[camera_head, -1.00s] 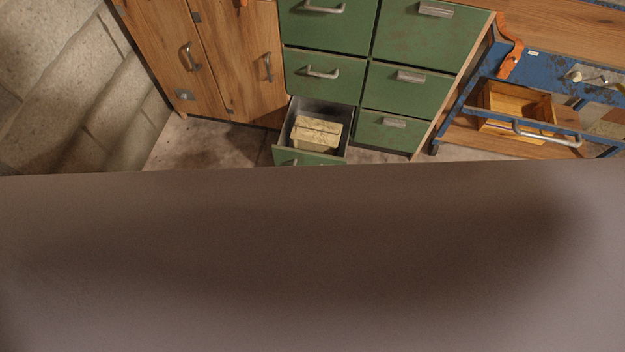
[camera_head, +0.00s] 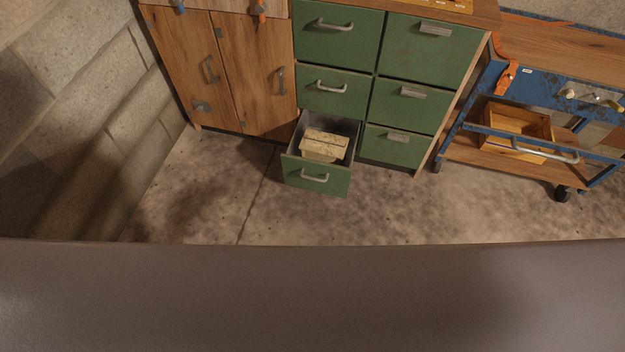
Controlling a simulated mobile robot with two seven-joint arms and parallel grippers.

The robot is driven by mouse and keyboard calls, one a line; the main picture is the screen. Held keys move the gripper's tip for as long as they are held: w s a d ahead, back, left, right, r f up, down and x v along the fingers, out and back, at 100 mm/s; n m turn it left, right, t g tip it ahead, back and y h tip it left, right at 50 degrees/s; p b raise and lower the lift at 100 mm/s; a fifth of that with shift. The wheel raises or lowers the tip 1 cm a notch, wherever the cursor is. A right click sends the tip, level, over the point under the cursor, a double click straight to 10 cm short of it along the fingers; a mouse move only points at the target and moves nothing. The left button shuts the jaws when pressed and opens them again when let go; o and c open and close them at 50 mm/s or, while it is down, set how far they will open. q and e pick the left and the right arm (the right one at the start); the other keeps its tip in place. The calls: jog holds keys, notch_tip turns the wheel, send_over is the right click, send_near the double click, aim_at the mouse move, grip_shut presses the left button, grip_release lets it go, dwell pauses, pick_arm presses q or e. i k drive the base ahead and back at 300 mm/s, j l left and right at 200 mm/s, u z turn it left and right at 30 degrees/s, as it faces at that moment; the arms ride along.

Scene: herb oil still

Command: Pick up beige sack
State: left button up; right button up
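A beige, blocky bundle (camera_head: 325,145) lies in the open bottom-left drawer (camera_head: 318,178) of the green cabinet. It looks like the beige sack, but its shape is boxy and I cannot tell for sure. Its top and front show above the drawer front, and its lower part is hidden inside the drawer. Neither of my grippers is in view.
The green cabinet (camera_head: 333,87) has several other drawers, all shut. A wooden cupboard (camera_head: 253,88) stands to its left, a blue cart (camera_head: 545,90) with a wooden box (camera_head: 517,122) to its right. The floor (camera_head: 390,210) before them is clear. A blurred grey surface fills the bottom.

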aim_at(314, 145)
jog(key=i+j+z, duration=0.1)
jog(key=z, duration=1)
jog(key=i+j+z, duration=0.1)
jog(key=j+z, duration=0.85)
jog(key=j, duration=0.5)
jog(key=k+j+z, duration=0.1)
jog(key=j+z, duration=0.15)
jog(key=j, duration=1)
jog(key=k+j, duration=0.1)
jog(key=j, duration=0.4)
jog(key=k+j+z, duration=0.1)
jog(key=j, duration=0.35)
